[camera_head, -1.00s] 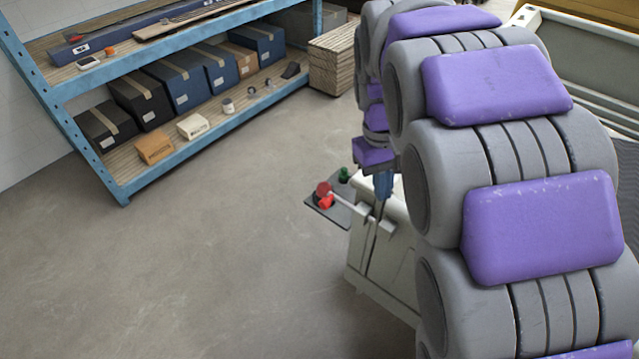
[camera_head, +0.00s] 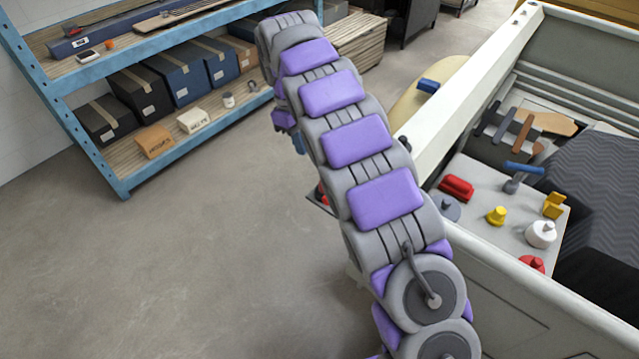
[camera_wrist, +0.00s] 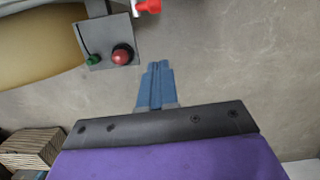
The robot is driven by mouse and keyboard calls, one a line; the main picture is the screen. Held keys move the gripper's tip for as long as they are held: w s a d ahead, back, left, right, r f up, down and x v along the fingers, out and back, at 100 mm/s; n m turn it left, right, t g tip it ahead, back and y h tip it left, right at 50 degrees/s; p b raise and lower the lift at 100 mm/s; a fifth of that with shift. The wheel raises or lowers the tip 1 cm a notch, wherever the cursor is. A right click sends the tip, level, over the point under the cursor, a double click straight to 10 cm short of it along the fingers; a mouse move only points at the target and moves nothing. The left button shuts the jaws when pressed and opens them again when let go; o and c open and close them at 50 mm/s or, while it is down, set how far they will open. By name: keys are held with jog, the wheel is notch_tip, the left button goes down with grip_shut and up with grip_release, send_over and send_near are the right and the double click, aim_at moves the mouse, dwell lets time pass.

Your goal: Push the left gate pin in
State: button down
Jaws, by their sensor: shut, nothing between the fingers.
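My gripper (camera_wrist: 157,68) shows in the wrist view as two blue fingers, shut together with nothing between them. In the head view only a bit of it (camera_head: 300,144) shows beside my arm. A red knob (camera_wrist: 148,6) with a short pale rod, seemingly the gate pin, is at the top edge of the wrist view, beyond the fingertips and apart from them. Next to it is a grey plate (camera_wrist: 97,27) with a red button (camera_wrist: 122,54) and a green button (camera_wrist: 93,60). In the head view my arm hides most of the gate; only some red (camera_head: 321,194) shows.
A blue shelf (camera_head: 122,182) with boxes stands at the left. A pale-walled truck bed (camera_head: 470,85) at the right holds a table (camera_head: 478,178) with several small coloured objects. A wooden stack (camera_head: 358,38) stands behind. The floor (camera_head: 215,255) at lower left is clear.

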jog(key=s+d+f+b, duration=0.1)
jog(key=d+f, duration=0.1)
jog(key=f, duration=0.4)
jog(key=s+d+f+b, duration=0.1)
jog(key=s+d+f, duration=0.1)
jog(key=f, duration=0.3)
jog(key=shift+f, duration=0.35)
jog(key=shift+s, duration=0.1)
dwell(0.4)
